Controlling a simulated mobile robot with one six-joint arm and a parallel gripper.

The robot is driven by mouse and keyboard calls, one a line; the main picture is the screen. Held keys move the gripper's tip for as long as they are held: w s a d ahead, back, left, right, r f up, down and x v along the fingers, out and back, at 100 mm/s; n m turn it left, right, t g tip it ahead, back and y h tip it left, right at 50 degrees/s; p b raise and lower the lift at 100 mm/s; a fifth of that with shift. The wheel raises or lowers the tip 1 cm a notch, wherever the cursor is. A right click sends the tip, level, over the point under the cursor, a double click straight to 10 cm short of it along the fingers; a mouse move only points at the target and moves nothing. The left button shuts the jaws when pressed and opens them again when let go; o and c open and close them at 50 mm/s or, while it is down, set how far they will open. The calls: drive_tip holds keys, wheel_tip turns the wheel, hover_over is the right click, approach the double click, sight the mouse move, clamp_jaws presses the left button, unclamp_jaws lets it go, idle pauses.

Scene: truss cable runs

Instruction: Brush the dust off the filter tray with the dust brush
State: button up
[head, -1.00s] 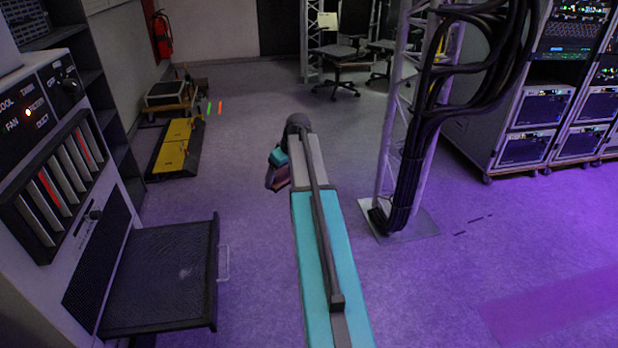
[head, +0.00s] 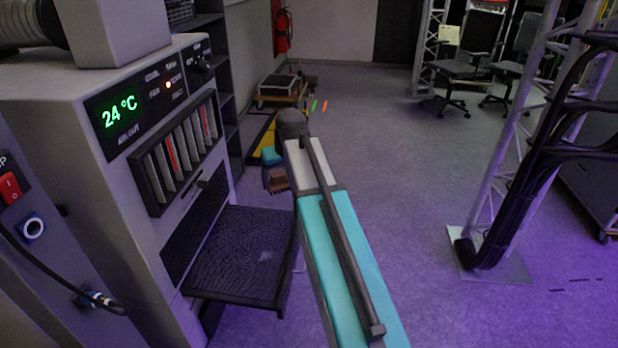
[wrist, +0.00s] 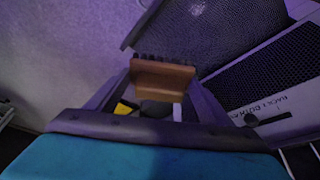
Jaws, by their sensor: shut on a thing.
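The filter tray (head: 238,262) is a dark, textured, pulled-out shelf low on the front of the grey unit, left of my arm in the head view. A small pale patch of dust (head: 265,256) lies on it. In the wrist view the tray (wrist: 235,30) is at the top, with a pale patch (wrist: 197,9). My gripper (wrist: 158,90) is shut on the dust brush (wrist: 163,75), a brown block with dark bristles. The brush also shows in the head view (head: 275,180), beyond the tray's far edge. The bristles appear apart from the tray.
The grey unit (head: 125,180) has a lit 24 °C display and a row of slats. A cable (head: 60,275) hangs at the lower left. A truss with black cables (head: 510,170) stands at the right. The floor between is clear.

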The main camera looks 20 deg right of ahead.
drive_tip(key=s+a+r, duration=0.1)
drive_tip(key=a+r, duration=0.1)
drive_tip(key=a, duration=0.8)
drive_tip(key=shift+r, duration=0.2)
